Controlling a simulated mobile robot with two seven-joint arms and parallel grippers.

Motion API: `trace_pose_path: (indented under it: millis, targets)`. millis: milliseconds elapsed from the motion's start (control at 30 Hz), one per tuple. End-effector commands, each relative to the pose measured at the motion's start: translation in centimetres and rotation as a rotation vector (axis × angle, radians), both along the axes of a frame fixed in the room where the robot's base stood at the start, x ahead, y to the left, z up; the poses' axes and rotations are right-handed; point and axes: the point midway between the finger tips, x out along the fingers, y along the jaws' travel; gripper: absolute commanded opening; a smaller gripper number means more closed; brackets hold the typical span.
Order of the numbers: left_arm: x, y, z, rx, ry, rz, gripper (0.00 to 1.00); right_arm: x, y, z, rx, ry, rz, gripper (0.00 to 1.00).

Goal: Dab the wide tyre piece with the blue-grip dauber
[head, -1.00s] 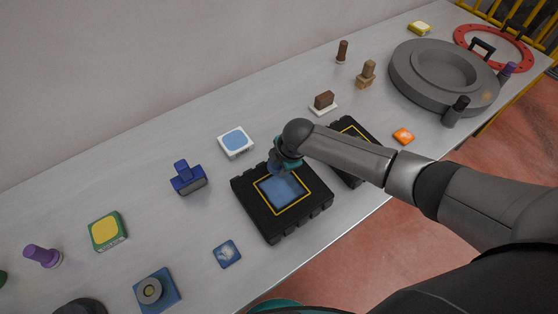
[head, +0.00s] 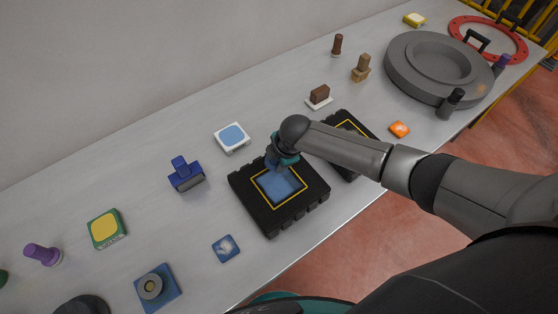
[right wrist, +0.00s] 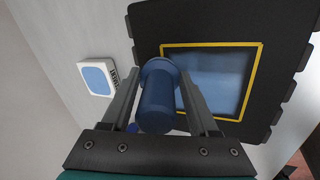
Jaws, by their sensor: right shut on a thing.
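The wide tyre piece (head: 245,192) is a black, notched block lying flat on the bench. A yellow outline frames a blotchy blue patch (head: 277,187) on its top; the block also shows in the right wrist view (right wrist: 283,50). My right gripper (head: 280,160) is over the back edge of the patch. In the right wrist view it is shut on the blue-grip dauber (right wrist: 158,103), with a finger on each side. The dauber's far end overlaps the left edge of the yellow outline there; I cannot tell whether it touches. My left gripper is not in view.
A grey wheel (head: 405,80) is at the far right.

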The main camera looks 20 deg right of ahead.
Motion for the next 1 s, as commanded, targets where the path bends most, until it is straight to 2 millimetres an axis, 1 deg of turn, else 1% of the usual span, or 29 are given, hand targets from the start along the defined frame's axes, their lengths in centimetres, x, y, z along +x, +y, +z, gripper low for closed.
trace_pose_path:
  millis: [133,467,800,1000]
  targets:
    - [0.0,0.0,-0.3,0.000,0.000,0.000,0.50,0.6,0.2,0.0,0.001,0.000,-0.002,0.05]
    - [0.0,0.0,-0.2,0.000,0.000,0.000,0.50,0.6,0.2,0.2,0.000,0.000,-0.001,0.05]
    - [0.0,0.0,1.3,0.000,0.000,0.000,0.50,0.6,0.2,1.5,0.000,0.000,-0.001,0.05]
    - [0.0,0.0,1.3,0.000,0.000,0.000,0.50,0.6,0.2,1.5,0.000,0.000,-0.001,0.05]
